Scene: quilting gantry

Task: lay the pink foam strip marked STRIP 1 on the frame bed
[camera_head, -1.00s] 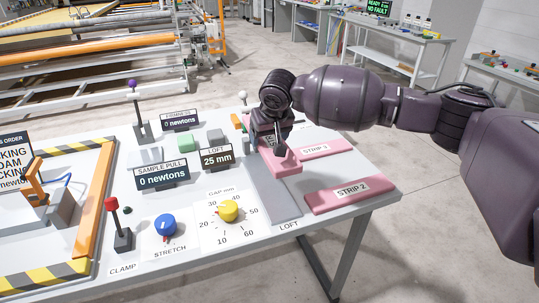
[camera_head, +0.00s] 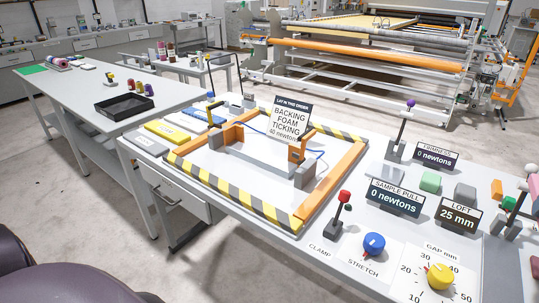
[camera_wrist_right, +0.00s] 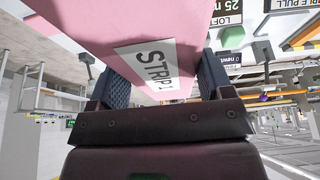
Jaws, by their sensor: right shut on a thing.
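The pink foam strip (camera_wrist_right: 160,25) fills the upper middle of the right wrist view, its white label reading STRIP 1. My right gripper (camera_wrist_right: 163,72) is shut on it, with a dark ribbed finger on either side of the strip. The strip's far end runs out of the picture. The frame bed (camera_head: 265,192) lies in the middle of the head view, inside a border of orange rails and yellow-black striped bars. No pink strip shows on it. My right gripper and the strip are outside the head view. My left gripper is in neither view.
Orange and grey clamps (camera_head: 304,174) and a sign (camera_head: 289,120) stand on the bed. A red-topped CLAMP lever (camera_head: 341,208), blue STRETCH knob (camera_head: 374,244) and yellow gap knob (camera_head: 440,276) lie to its right. Yellow and blue pieces (camera_head: 180,134) lie at its left.

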